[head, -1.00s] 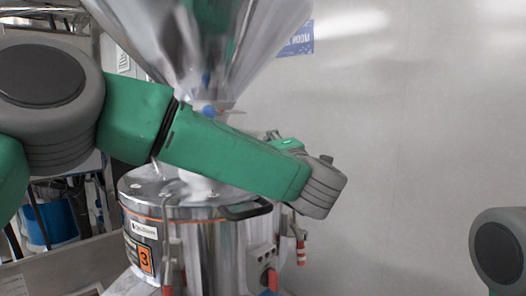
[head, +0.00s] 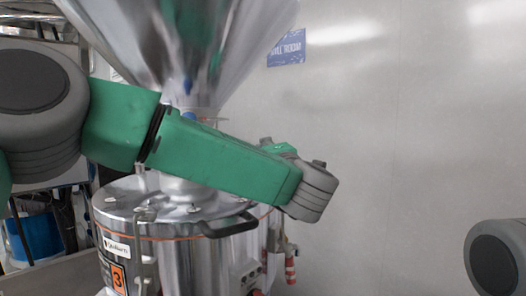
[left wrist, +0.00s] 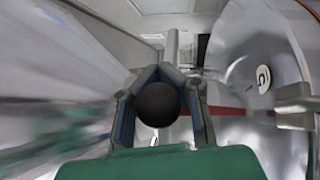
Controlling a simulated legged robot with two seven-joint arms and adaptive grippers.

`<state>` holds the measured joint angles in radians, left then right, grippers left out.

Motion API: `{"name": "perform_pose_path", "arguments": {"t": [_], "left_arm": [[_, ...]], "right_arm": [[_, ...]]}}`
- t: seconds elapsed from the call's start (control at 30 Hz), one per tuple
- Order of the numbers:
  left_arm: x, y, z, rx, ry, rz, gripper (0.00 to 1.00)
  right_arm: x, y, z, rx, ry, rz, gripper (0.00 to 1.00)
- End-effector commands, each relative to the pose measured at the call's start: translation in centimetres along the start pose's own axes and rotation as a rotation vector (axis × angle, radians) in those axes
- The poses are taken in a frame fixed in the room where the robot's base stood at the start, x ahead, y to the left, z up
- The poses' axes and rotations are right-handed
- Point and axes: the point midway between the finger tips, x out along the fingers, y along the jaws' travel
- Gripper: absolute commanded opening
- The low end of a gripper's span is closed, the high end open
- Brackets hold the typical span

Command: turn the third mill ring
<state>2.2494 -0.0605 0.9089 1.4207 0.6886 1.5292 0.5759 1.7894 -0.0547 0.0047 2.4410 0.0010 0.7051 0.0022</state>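The third mill is a shiny steel drum (head: 200,262) with an orange "3" label (head: 118,279), below a large steel hopper cone (head: 195,45). My left forearm crosses in front of the neck between them and hides most of it, so I cannot make out the mill ring in the head view. My left gripper (left wrist: 161,72) shows in the left wrist view. Its fingers close around a dark round knob (left wrist: 158,104), the tips nearly meeting beyond it. Whether the knob belongs to the ring is not clear. My right gripper is out of view.
A black handle (head: 230,228) stands out from the drum's lid (head: 160,205). Red-tipped fittings (head: 290,268) hang at the drum's right. A blue container (head: 38,238) is at the left. A bare wall (head: 420,130) fills the right.

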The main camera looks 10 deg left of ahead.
Motion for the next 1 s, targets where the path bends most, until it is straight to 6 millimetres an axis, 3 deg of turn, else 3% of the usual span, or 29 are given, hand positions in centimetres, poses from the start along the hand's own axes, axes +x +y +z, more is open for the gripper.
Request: {"name": "perform_pose_path", "arguments": {"t": [0.03,0.77,0.9,1.0], "left_arm": [[-0.33,-1.26,0.14,0.011,-0.008,-0.021,0.00],[-0.31,-1.25,0.08,0.011,-0.007,-0.021,0.00],[-0.32,-1.09,0.06,0.010,-0.006,-0.018,0.48],[-0.35,-0.79,0.01,0.008,-0.005,-0.014,0.48]], "right_arm": [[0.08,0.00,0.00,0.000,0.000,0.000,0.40],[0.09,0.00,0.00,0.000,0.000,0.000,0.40],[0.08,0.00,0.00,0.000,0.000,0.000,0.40],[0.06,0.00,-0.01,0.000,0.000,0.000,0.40]]}}
